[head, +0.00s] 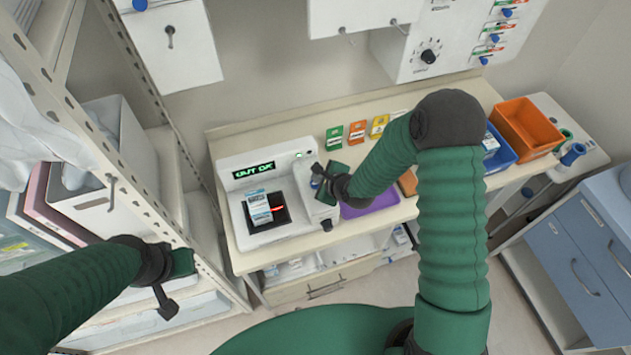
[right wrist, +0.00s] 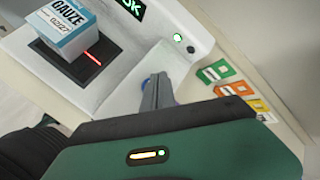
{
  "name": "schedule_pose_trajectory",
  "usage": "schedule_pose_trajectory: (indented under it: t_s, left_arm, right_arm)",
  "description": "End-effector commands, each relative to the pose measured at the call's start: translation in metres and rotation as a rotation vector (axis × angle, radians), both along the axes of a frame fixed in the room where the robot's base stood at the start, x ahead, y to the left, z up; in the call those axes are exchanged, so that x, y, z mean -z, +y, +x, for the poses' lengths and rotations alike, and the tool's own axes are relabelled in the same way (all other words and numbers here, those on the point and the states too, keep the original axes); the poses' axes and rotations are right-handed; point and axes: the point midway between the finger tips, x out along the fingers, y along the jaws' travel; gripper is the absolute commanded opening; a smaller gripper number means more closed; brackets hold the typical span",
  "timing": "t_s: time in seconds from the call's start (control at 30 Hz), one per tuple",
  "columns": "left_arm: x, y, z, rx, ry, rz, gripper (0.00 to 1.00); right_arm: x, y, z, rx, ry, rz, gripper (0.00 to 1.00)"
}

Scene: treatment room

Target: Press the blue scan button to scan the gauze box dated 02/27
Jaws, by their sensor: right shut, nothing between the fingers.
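The gauze box (head: 259,205), white and blue, stands on the dark scan plate (head: 281,212) of the white scanner (head: 236,162). In the right wrist view the box (right wrist: 66,30) reads GAUZE and 02/27, and a red light line lies on the plate beside it. The scanner display (head: 254,170) shows green text ending in OK. My right gripper (head: 322,190) is shut and empty at the scanner's right side. Its fingertips are at the blue scan button (right wrist: 146,82), which they mostly hide; I cannot tell whether they touch. My left gripper (head: 172,290) hangs by the shelf, away from the scanner.
A purple tray (head: 370,207), a blue bin (head: 500,153) and an orange bin (head: 525,128) are to the right. A metal shelf rack (head: 75,115) stands close on the left.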

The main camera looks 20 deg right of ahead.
Motion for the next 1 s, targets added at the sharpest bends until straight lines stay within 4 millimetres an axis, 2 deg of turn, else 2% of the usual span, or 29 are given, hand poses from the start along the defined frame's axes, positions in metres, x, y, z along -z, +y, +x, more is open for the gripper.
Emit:
schedule_pose_trajectory:
  t_s: [0.13,0.53,1.0]
  left_arm:
    - [-0.007,0.000,0.000,0.000,0.000,0.000,0.00]
    - [-0.043,0.000,0.000,0.000,0.000,0.000,0.00]
    - [-0.043,0.000,0.000,0.000,0.000,0.000,0.00]
  right_arm:
    - [-0.008,0.000,0.000,-0.001,-0.001,0.001,0.00]
    - [-0.049,0.000,0.000,0.001,0.000,0.001,0.00]
    - [-0.050,0.000,0.000,0.000,0.000,0.000,0.00]
